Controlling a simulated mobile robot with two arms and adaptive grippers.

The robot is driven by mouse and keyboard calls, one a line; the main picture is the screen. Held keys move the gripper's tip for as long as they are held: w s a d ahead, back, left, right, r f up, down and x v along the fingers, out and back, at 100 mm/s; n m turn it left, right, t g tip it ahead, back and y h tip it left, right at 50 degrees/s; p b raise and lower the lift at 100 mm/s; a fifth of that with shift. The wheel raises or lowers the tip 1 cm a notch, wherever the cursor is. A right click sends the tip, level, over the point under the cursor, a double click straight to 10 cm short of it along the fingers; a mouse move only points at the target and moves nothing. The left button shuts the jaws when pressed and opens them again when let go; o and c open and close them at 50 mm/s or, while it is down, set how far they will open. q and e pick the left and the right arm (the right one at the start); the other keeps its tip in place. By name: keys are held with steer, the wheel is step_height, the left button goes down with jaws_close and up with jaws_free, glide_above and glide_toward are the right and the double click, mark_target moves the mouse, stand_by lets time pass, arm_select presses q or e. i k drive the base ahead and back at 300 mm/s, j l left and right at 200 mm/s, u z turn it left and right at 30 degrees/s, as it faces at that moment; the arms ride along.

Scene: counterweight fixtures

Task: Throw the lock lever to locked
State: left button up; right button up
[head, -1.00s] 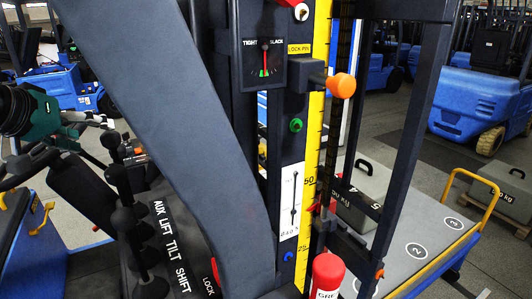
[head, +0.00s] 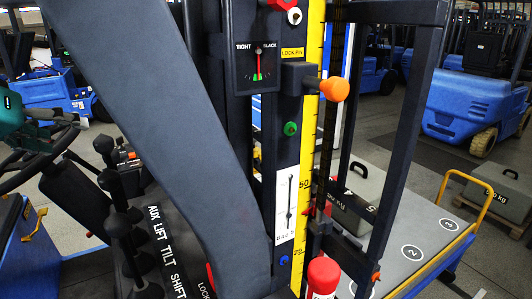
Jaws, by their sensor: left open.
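A red lever (head: 211,277) shows beside the white word LOCK at the bottom of the view. It is largely hidden behind a wide dark grey beam, so its position is unclear. My left gripper (head: 50,122), with a teal body and dark fingers, is at the left edge near the black steering wheel. It is open and empty, well to the left of the lever and apart from it. My right gripper is not in view.
Several black-knobbed levers (head: 117,225) stand on the panel marked AUX LIFT TILT SHIFT, left of the beam (head: 160,110). A tight/slack gauge (head: 257,66), an orange knob (head: 335,89) and a red cylinder (head: 324,275) are on the mast side.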

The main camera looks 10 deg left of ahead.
mark_target(211, 279)
steer(key=k, duration=1.5)
